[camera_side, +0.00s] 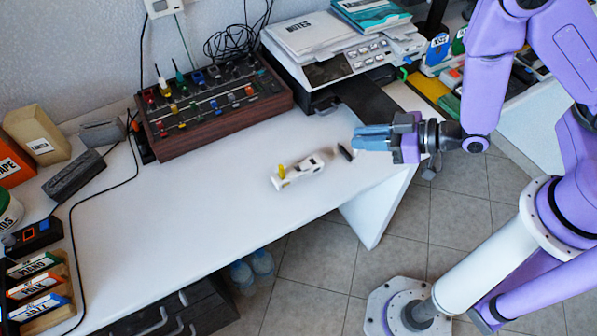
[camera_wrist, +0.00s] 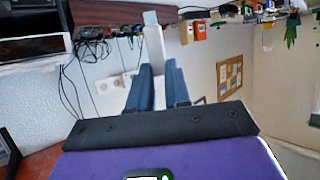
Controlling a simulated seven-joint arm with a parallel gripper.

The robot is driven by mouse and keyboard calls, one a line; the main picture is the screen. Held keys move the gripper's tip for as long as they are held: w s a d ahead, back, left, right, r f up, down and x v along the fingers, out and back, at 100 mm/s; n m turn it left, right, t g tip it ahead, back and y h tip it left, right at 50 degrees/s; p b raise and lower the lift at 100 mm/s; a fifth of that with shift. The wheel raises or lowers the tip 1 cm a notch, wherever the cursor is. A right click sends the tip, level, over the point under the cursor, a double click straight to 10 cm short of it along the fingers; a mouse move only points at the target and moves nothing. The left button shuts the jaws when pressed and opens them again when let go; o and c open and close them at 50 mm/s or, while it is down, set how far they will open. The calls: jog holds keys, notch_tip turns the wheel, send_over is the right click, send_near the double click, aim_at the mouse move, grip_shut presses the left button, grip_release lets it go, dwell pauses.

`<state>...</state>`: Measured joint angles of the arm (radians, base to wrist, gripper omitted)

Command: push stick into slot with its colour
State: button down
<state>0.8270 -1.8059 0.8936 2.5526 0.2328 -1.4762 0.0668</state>
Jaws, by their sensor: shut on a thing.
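My gripper (camera_side: 372,138) reaches in from the right over the desk's right part, its blue fingers pointing left. A white block (camera_side: 309,167) with an upright yellow piece (camera_side: 282,172) lies on the desk, left of and below my gripper. A small dark piece (camera_side: 346,153) shows just below the fingertips; I cannot tell whether it touches them. I cannot make out a coloured slot.
A wood-framed mixer (camera_side: 215,110) and a printer with papers (camera_side: 340,52) stand along the back.

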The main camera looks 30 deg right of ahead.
jog(key=shift+n+g, duration=0.3)
jog(key=w+a+f, duration=0.2)
jog(key=w+f, duration=0.1)
jog(key=w+a+f, duration=0.5)
jog(key=w+f, duration=0.1)
jog(key=w, duration=0.1)
jog(key=shift+w+a+f, duration=0.1)
jog(key=shift+a+f, duration=0.2)
jog(key=shift+a, duration=0.05)
jog(key=shift+w+a+f, duration=0.15)
jog(key=shift+w+f, duration=0.15)
jog(key=shift+f, duration=0.15)
jog(key=shift+s+f, duration=0.15)
jog(key=shift+f, duration=1.45)
jog(key=c, duration=1.2)
grip_release()
jog(key=shift+o, duration=0.6)
jog(key=shift+r, duration=0.1)
